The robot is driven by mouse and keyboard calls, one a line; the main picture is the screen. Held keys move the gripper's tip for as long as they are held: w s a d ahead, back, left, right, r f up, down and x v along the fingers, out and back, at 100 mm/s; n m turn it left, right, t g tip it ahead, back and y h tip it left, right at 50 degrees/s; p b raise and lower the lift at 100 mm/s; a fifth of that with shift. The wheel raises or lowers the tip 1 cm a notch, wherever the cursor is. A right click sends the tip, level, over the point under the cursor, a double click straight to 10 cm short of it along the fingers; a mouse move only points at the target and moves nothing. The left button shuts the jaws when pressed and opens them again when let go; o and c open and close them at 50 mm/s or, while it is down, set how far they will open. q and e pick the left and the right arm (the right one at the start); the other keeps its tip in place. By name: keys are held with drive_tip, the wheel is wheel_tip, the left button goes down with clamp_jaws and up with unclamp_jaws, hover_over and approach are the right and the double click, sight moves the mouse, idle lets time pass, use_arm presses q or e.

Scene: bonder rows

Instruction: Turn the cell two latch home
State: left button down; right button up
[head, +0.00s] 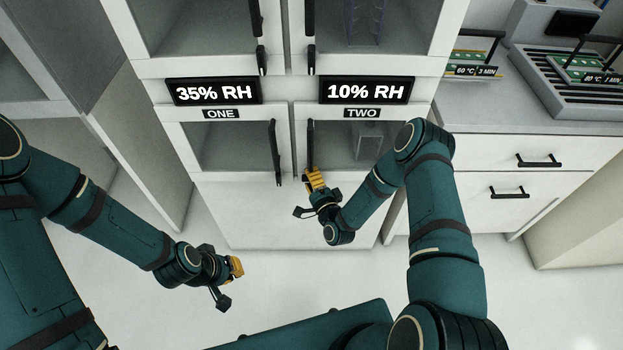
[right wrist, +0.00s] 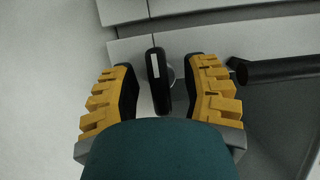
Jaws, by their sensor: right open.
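Cell two is the lower right compartment, under the TWO label (head: 362,113), with a dark window and a black upright handle (head: 310,145). Its latch (right wrist: 157,72), a short black lever with a white stripe, shows in the right wrist view. The latch lies roughly crosswise to the handle (right wrist: 280,69). My right gripper (head: 314,179) is at the handle's lower end and hides the latch in the head view. In the right wrist view my right gripper (right wrist: 161,90) is open, its yellow fingers either side of the latch with gaps. My left gripper (head: 236,267) is low at left, away from the cabinet; its opening is unclear.
Cell one (head: 221,114) stands left of cell two, its black handle (head: 275,145) close to my right gripper. A drawer counter (head: 500,125) with board trays stands at right. The floor in front is clear.

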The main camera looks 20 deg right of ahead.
clamp_jaws()
drive_tip(key=shift+r+n, duration=0.15)
drive_tip(key=shift+n, duration=0.25)
drive_tip(key=n+g+p, duration=0.1)
drive_tip(key=n, duration=0.2)
drive_tip(key=shift+w+r+g, duration=0.1)
drive_tip(key=shift+g, duration=0.2)
drive_tip(key=n+h, duration=0.1)
drive_tip(key=n, duration=0.1)
drive_tip(key=n+g+h+p, duration=0.1)
drive_tip(key=n, duration=0.1)
drive_tip(key=shift+g, duration=0.3)
drive_tip(key=n+g+h+p, duration=0.1)
drive_tip(key=n+h, duration=0.1)
drive_tip(key=n, duration=0.1)
drive_tip(key=shift+w, duration=0.1)
drive_tip(key=shift+n+g+h, duration=0.3)
drive_tip(key=shift+n+h, duration=0.4)
drive_tip(key=shift+n, duration=0.6)
